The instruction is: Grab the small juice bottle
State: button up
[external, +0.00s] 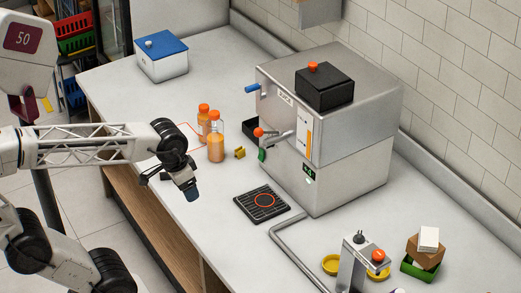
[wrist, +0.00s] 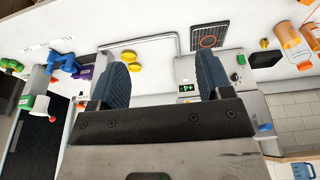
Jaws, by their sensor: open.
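Two orange-capped juice bottles stand upright on the counter in the external view, to the left of the juicer. The front bottle (external: 216,147) looks a little larger; the rear bottle (external: 202,128) is partly hidden behind it.
The large steel juicer (external: 345,130) stands right of the bottles. A black drip grate (external: 262,204) and a small yellow item (external: 239,153) lie near it. A blue-lidded box (external: 162,58) is at the back left.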

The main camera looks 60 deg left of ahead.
jog(key=w+a+r+n+t+y, duration=0.2)
jog(key=w+a, duration=0.8)
jog(key=a, duration=0.1)
jog(key=w+a+r+n+t+y, duration=0.2)
jog(key=w+a+n, duration=0.1)
jog(key=w+a, duration=0.75)
jog(key=w+a+f+n+t+y, duration=0.15)
jog(key=w+a, duration=0.25)
jog(key=a, duration=1.1)
jog(key=w+a+n+t+y, duration=0.1)
jog(key=w+a+t+y, duration=0.2)
jog(key=a, duration=1.2)
send_near(203, 107)
jog(key=shift+s+d+r, duration=0.35)
jog(key=shift+d+r, duration=0.05)
jog(key=shift+d, duration=0.05)
jog(key=shift+w+a, duration=0.1)
jog(key=shift+x, duration=3.3)
